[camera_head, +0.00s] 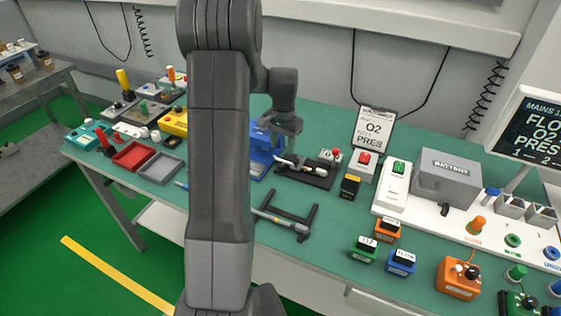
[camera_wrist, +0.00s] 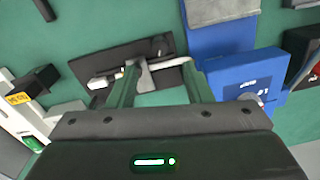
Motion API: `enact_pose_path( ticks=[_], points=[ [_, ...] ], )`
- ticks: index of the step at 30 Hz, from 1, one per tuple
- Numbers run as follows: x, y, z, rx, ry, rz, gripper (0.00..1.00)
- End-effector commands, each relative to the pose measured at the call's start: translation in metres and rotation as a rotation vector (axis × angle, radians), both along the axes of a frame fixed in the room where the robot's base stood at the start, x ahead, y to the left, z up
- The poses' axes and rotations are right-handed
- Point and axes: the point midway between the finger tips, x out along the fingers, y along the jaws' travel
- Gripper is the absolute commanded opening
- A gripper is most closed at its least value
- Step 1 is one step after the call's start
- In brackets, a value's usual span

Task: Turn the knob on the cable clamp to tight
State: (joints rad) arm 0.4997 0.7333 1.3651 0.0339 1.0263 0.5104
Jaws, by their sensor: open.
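What looks like the cable clamp is a black base plate (camera_head: 318,179) on the green table in the head view, with a pale rod or cable lying across it. In the wrist view the same plate (camera_wrist: 95,66) shows the pale rod and a small dark round knob (camera_wrist: 158,47). My gripper (camera_head: 290,150) hangs over the left part of the plate. In the wrist view my gripper (camera_wrist: 165,66) has its two fingers apart, with the rod's end between or below them. I cannot tell whether they touch it. The knob's setting is too small to read.
A blue box (camera_wrist: 240,98) stands close to the right finger in the wrist view. A grey-handled frame (camera_head: 288,219) lies in front of the plate. A red-button box (camera_head: 363,165) and a sign (camera_head: 373,130) stand to the right. Red tray (camera_head: 132,157) and grey tray (camera_head: 160,168) lie left.

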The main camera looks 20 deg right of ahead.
Motion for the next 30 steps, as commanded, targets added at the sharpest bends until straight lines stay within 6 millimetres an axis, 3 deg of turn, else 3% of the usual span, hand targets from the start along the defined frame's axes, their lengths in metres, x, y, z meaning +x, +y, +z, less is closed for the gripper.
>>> enact_pose_path(
  ticks=[6, 12, 26, 30],
  points=[
    [0.0, 0.002, -0.046, 0.003, 0.005, 0.001, 0.45],
    [0.002, 0.002, -0.073, 0.001, 0.003, 0.002, 0.45],
    [0.002, 0.002, -0.085, -0.001, 0.001, 0.002, 0.45],
    [0.002, 0.002, -0.085, -0.001, 0.001, 0.002, 0.18]
  ],
)
